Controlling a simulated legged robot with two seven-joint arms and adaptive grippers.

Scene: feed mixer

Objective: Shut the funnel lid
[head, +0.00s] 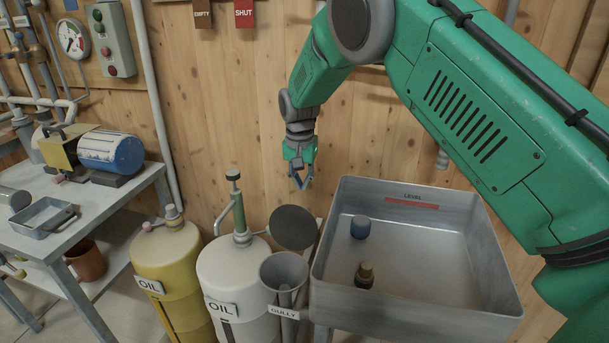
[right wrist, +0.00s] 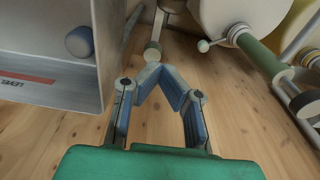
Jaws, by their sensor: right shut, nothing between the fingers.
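The grey funnel (head: 284,270) stands in front of the white oil tank, beside the tray, above a plate marked GULLY. Its dark round lid (head: 293,228) is open and stands up behind the funnel mouth. My right gripper (head: 302,182) is above and behind the lid, near the wooden wall, apart from it. In the right wrist view its blue fingers (right wrist: 163,72) are shut with nothing between them. Just beyond the fingertips is a pale stem with a rounded end (right wrist: 152,51); I cannot tell whether it belongs to the lid. My left gripper is not in view.
A deep grey tray (head: 415,310) right of the funnel holds a blue cylinder (head: 359,227) and a dark bottle-like piece (head: 365,276). A white oil tank (head: 228,285) with a green upright pipe and a yellow tank (head: 165,262) stand left. A workbench (head: 95,215) is farther left.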

